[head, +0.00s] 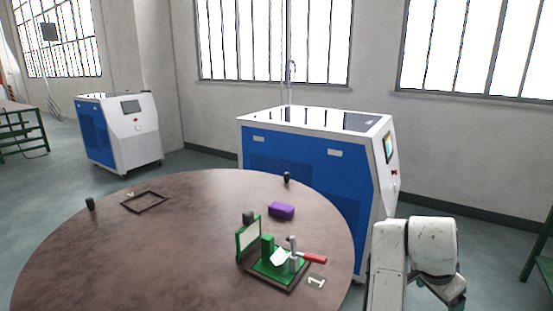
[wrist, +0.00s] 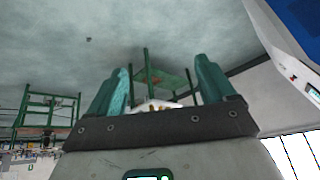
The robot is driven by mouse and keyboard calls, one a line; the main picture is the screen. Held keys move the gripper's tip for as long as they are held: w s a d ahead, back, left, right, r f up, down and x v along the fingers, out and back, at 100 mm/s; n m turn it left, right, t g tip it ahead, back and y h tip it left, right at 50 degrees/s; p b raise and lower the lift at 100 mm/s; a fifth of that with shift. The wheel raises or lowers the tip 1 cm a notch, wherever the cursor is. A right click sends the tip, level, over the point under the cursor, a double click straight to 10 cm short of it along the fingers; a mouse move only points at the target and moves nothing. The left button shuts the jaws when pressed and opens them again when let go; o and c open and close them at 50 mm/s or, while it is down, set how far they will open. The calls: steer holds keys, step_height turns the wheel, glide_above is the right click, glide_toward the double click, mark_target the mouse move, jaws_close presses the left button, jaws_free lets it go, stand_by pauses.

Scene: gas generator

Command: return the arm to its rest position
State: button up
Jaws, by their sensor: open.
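My arm (head: 432,250) shows folded at the lower right of the head view, to the right of the round table and apart from it. In the wrist view my gripper (wrist: 160,88) has two green fingers that stand well apart. Nothing is between the fingers; the floor and a distant green frame (wrist: 160,78) show behind the gap. In the head view the fingertips are mostly hidden behind the arm.
The round brown table (head: 150,250) bears a green fixture (head: 270,268) with a red-handled tool (head: 312,258), a purple block (head: 281,211) and a dark square frame (head: 145,202). A blue and white machine (head: 320,150) stands behind it.

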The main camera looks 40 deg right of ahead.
steer(key=s+a+f+n+t+y, duration=0.1)
steer(key=s+a+f+n, duration=0.3)
steer(key=a+f+n, duration=0.5)
steer(key=s+a+f+n+y, duration=0.3)
steer(key=a+f+n, duration=0.7)
steer(key=a, duration=0.8)
steer(key=shift+s+f+n+t+y, duration=0.2)
steer(key=shift+s+n+t+y, duration=0.2)
steer(key=shift+s+n, duration=0.15)
